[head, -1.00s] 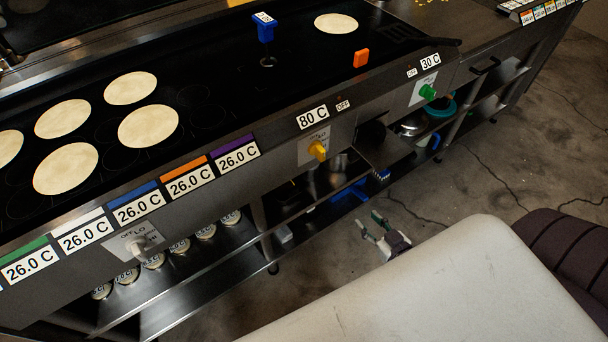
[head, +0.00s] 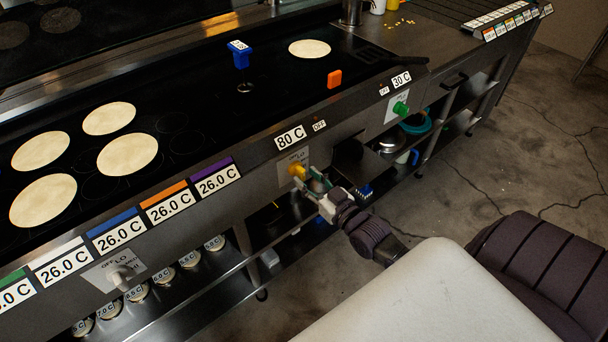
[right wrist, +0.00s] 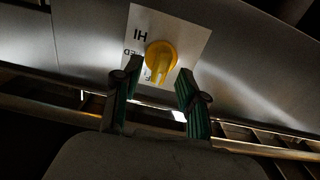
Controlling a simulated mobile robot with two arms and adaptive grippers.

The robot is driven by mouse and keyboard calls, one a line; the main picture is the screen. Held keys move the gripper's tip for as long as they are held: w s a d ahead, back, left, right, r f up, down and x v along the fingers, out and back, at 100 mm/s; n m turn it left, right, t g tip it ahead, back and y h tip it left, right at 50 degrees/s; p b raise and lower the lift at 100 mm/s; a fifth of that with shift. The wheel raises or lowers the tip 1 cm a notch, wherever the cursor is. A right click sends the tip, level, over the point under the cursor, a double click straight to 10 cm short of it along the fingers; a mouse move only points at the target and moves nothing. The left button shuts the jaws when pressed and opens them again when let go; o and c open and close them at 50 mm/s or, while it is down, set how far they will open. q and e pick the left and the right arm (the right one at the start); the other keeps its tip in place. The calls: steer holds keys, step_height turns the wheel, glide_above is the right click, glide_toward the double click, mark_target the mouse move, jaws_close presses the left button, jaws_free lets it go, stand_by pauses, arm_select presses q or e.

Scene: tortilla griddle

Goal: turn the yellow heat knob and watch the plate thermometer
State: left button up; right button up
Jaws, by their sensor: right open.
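The yellow heat knob (head: 297,170) sits on a pale label plate on the griddle's front panel. It also shows in the right wrist view (right wrist: 161,58), just beyond my fingertips, with "HI" readable on the label. My right gripper (head: 312,180) is open at the knob. In the right wrist view its green-padded fingers (right wrist: 155,88) stand either side of the knob's lower part; I cannot tell whether they touch it. The plate thermometer display above the knob (head: 290,137) reads 80 C, with an OFF display (head: 319,125) beside it. My left gripper is not in view.
A green knob (head: 401,108) with a 30 C display (head: 401,79) is to the right. A white knob (head: 122,280) is at lower left. Open shelves lie below the panel.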

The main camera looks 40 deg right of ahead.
steer(key=shift+w+a, duration=0.1)
steer(key=shift+w, duration=0.9)
jaws_close()
steer(key=m+p, duration=0.1)
steer(key=m, duration=0.2)
steer(key=shift+r+m+p, duration=0.1)
steer(key=shift+m+p, duration=0.2)
steer(key=shift+p, duration=0.05)
steer(key=m, duration=0.3)
steer(key=shift+m+p, duration=0.3)
steer(key=m, duration=0.3)
steer(key=shift+d+f+m, duration=0.2)
steer(key=shift+m, duration=0.2)
steer(key=shift+f+m+b, duration=0.1)
steer(key=shift+m+b, duration=0.25)
steer(key=shift+m, duration=1.95)
